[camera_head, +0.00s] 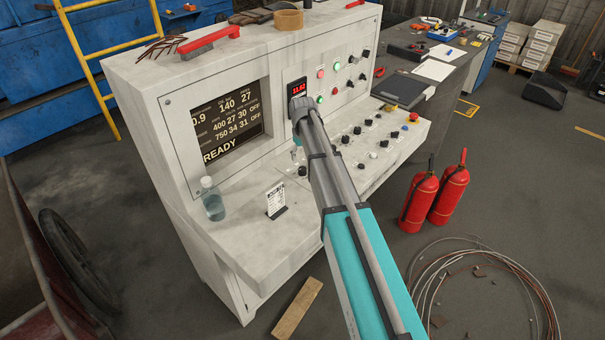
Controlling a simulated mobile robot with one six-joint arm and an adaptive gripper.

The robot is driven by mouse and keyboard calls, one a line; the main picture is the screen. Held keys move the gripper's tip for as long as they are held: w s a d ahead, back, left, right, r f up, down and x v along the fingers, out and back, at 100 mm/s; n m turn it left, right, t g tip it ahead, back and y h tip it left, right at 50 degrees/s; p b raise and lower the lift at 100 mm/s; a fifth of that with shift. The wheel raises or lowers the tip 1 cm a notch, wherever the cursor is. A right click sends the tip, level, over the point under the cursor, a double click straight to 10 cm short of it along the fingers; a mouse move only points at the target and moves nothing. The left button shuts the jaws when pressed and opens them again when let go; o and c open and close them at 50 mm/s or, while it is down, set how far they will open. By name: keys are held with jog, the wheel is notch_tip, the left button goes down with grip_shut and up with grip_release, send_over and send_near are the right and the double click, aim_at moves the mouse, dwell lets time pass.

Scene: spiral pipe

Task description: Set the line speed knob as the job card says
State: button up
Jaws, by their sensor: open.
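A small white job card (275,199) stands in a dark holder on the console's ledge; its print is too small to read. Several black and pale knobs (357,130) sit on the ledge at right, and more black knobs (366,53) are on the upright panel. Their labels are unreadable, so I cannot tell which is the line speed knob. A red digital readout (298,88) shows about 11.62. My gripper (295,155) hangs over the ledge, mostly hidden by my arm, right of the card and apart from it. It is open, and nothing shows in it.
The console (225,228) has a screen (229,122) reading READY. A clear bottle (212,199) stands on the ledge left of the card. A red-handled brush (209,42) and tape roll (289,19) lie on top. Fire extinguishers (420,198) and coiled wire (425,285) are at right.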

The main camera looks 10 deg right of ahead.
aim_at(302, 168)
jog(key=shift+f+b, duration=3.05)
jog(key=shift+f, duration=0.25)
grip_shut()
jog(key=shift+m, duration=0.6)
grip_release()
jog(key=shift+n, duration=0.5)
